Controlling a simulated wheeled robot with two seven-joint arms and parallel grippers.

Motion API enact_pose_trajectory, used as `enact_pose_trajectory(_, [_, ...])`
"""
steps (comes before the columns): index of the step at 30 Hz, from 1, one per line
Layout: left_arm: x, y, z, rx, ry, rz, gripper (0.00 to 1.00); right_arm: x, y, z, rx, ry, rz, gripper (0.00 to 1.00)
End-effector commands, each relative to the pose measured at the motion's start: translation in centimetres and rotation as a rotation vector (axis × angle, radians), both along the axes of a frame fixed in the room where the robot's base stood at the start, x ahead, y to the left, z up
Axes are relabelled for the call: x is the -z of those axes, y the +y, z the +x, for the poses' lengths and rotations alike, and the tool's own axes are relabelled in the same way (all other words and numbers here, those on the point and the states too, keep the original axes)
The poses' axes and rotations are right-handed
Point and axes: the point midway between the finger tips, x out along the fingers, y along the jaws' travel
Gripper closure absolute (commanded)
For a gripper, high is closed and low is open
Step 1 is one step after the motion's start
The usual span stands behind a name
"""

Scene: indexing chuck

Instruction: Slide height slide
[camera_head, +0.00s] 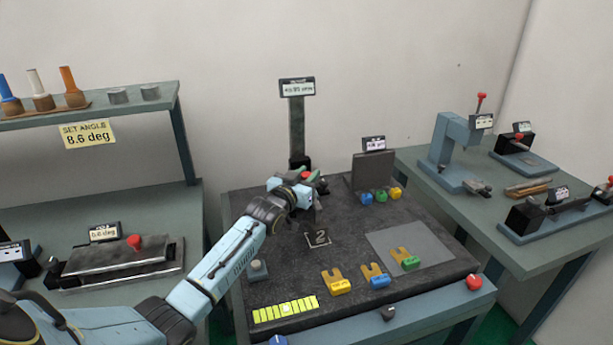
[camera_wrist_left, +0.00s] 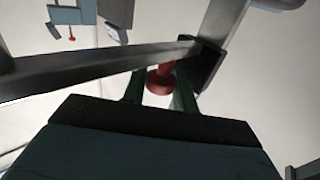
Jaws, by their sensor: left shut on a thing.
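The height slide is a dark upright column (camera_head: 297,130) at the back of the black table, with a small display (camera_head: 297,87) on top. A black carriage low on the column carries a red knob (camera_head: 306,176). My left gripper (camera_head: 312,182) is at this knob, low on the column. In the left wrist view the red knob (camera_wrist_left: 158,82) sits between the two fingers (camera_wrist_left: 160,90), and the gripper is shut on it. The display's reading is too small to read surely. My right gripper is not in view.
Yellow, blue and green forked pieces (camera_head: 375,275) lie at the table's front right, partly on a grey plate (camera_head: 425,245). A dark upright panel (camera_head: 373,170) with coloured knobs stands right of the column. A red button (camera_head: 474,282) is at the right front corner.

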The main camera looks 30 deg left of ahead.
Motion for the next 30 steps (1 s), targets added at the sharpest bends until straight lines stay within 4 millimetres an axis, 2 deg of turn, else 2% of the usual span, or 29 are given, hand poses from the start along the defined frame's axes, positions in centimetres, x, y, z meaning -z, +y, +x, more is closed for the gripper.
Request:
enact_pose_trajectory(5, [-0.1,0.0,0.0,0.0,0.0,0.0,1.0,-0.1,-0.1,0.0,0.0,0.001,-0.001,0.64])
enact_pose_trajectory(10, [-1.3,0.0,0.0,0.0,0.0,0.0,1.0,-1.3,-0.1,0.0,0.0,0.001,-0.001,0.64])
enact_pose_trajectory(24, [-8.6,0.1,0.1,0.0,-0.012,0.001,1.0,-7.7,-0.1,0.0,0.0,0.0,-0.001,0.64])
enact_pose_trajectory(30, [-10.7,0.1,0.1,0.0,-0.014,0.001,1.0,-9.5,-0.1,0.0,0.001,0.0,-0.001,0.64])
